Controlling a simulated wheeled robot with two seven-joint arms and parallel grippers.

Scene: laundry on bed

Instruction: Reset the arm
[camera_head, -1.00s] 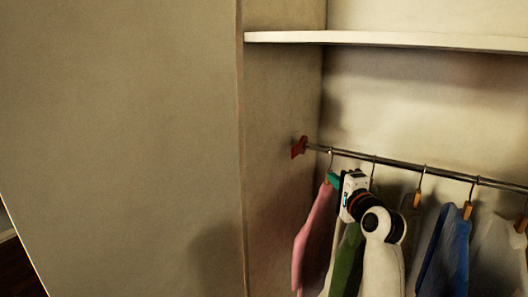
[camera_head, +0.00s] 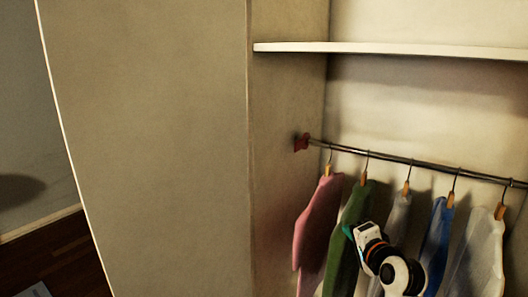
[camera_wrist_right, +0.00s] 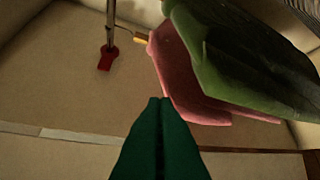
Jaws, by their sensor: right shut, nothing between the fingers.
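My right gripper (camera_head: 349,231) is in front of the hanging clothes in the head view, beside the green garment (camera_head: 349,221). Its green fingers also show in the right wrist view (camera_wrist_right: 160,103), pressed together with nothing between them. My white right wrist and forearm come up from the bottom right and hide parts of the clothes. The pink garment (camera_head: 316,221) hangs left of the green one and also shows in the right wrist view (camera_wrist_right: 184,78). My left gripper is not in view.
A metal rod (camera_head: 388,156) with a red end bracket (camera_head: 301,142) carries several clothes, including a blue one (camera_head: 437,240) and a white one (camera_head: 482,255). A white shelf (camera_head: 400,49) is above. A wide closet panel (camera_head: 150,130) stands at left, with dark floor (camera_head: 60,258) beyond.

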